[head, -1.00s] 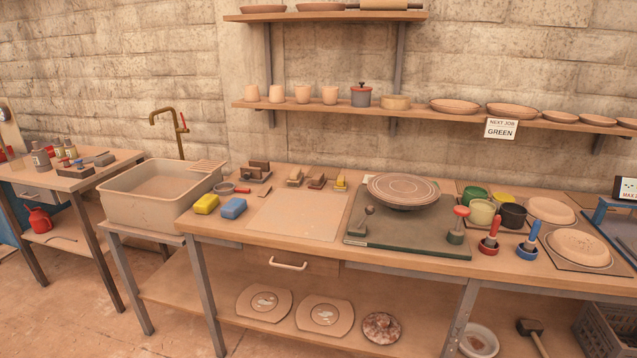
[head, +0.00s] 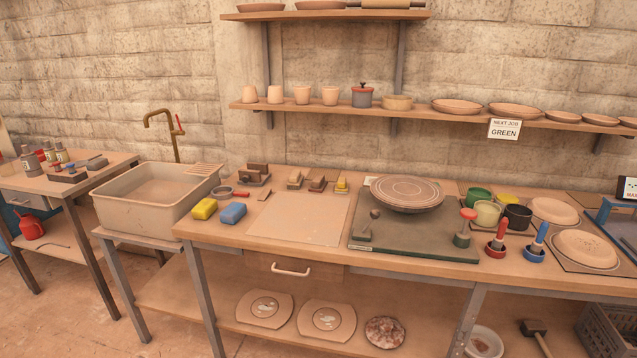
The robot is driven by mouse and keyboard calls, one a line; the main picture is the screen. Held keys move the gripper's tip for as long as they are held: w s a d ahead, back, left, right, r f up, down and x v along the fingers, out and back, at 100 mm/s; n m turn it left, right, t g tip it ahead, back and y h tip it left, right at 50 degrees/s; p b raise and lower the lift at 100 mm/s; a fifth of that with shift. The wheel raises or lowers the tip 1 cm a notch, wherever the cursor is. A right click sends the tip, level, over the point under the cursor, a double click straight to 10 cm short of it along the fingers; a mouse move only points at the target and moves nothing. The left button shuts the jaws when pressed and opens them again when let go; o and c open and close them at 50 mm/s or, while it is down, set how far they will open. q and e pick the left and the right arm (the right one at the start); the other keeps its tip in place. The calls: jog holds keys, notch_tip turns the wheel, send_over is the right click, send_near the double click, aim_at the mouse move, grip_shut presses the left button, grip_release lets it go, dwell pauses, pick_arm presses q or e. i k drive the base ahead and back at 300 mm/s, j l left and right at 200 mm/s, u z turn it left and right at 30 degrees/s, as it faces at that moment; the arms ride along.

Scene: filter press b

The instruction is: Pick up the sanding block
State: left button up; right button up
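Several small block-like tools stand along the back of the workbench (head: 210,238), and I cannot tell for sure which is the sanding block. A brown block piece (head: 257,169) sits on a dark grey base at the back left of the bench. To its right are a tan-and-brown piece (head: 295,180), a dark brown piece (head: 318,183) and a yellow-topped piece (head: 342,185). A yellow block (head: 204,209) and a blue block (head: 233,213), both sponge-like, lie near the front left edge. Neither of my grippers is in view.
A pale board (head: 300,220) lies clear on the bench. Right of it, a green mat (head: 410,242) holds a round turntable (head: 407,192). Cups (head: 487,212) and red and blue handled tools (head: 535,243) stand further right. A sink (head: 150,210) adjoins on the left.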

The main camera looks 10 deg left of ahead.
aim_at(318, 183)
jog(key=i+j+z, duration=0.1)
jog(key=j, duration=0.35)
jog(key=i+j+z, duration=0.1)
jog(key=j, duration=0.3)
jog(key=i+j+z, duration=0.1)
jog(key=j, duration=0.35)
jog(key=i+j+z, duration=0.1)
jog(key=j, duration=0.35)
jog(key=i, duration=0.1)
